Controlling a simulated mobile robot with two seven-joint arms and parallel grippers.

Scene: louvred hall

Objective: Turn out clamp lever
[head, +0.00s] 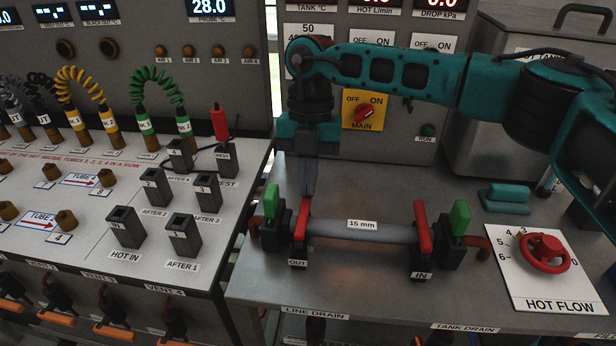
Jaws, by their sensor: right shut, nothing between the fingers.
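The red clamp lever at the OUT label (301,234) stands upright at the left end of a grey tube (360,233) marked 15 mm. A matching red lever (423,226) stands upright at the IN label on the tube's right end. Dark blocks hold both tube ends, with a green handle (271,201) at the left and another green handle (460,216) at the right. My right gripper (308,191) points down, shut and empty, with its fingertips at the top of the OUT lever. I cannot tell whether they touch it. My left gripper is out of view.
A HOT FLOW plate with a red handwheel (544,252) lies at the right. A teal block (505,196) sits behind it. The left bench (90,235) holds several dark sockets and coiled hoses. A panel with a red MAIN switch (364,113) stands behind. Bench in front of the tube is clear.

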